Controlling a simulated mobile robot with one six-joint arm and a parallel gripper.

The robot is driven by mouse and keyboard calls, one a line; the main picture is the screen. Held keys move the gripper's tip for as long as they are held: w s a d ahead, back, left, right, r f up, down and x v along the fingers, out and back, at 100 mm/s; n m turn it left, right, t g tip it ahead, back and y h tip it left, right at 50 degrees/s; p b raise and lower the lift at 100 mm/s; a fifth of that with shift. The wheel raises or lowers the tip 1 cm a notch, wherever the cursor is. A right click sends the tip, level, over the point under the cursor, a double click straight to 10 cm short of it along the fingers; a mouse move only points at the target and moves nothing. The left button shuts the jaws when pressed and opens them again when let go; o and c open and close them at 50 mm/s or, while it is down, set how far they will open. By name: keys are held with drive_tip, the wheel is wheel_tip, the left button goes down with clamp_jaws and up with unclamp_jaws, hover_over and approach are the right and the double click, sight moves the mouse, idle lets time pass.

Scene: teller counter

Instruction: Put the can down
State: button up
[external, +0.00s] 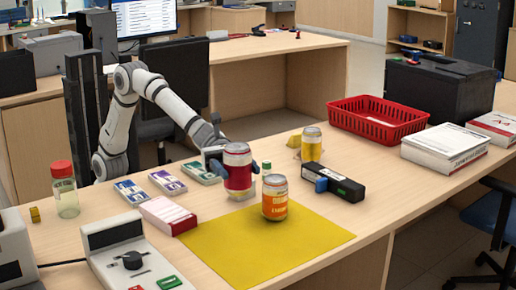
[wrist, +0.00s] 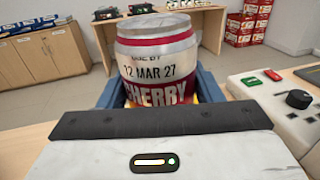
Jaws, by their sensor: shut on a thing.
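My gripper (external: 237,164) is shut on a red can (external: 238,178) with silver ends, holding it upright over the back part of the yellow mat (external: 250,250). Whether its base touches anything is hard to tell. In the wrist view the same can (wrist: 158,68) stands between the blue fingers and shows "CHERRY" and "12 MAR 27"; its lower end is hidden by my gripper body. An orange can (external: 275,200) stands on the mat, just right and in front of the held can. A yellow can (external: 311,146) stands farther back on the counter.
A small green-capped bottle (external: 266,168) is close behind the held can. A black-and-blue device (external: 335,184) lies right of the mat. A red-and-white box (external: 167,215) touches the mat's left side. A red basket (external: 376,121) stands at the back right. The mat's front is clear.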

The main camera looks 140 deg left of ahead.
wheel_tip(320, 180, down, 12)
drive_tip(key=b, duration=0.3)
drive_tip(key=shift+f+b, duration=0.1)
drive_tip(key=shift+b, duration=0.3)
drive_tip(key=shift+f, duration=0.15)
drive_tip(key=o, duration=1.2)
drive_tip(key=shift+r, duration=0.2)
drive_tip(key=p+v, duration=0.1)
drive_tip(key=v, duration=0.6)
drive_tip(key=shift+s+f, duration=0.15)
drive_tip(key=shift+s, duration=0.15)
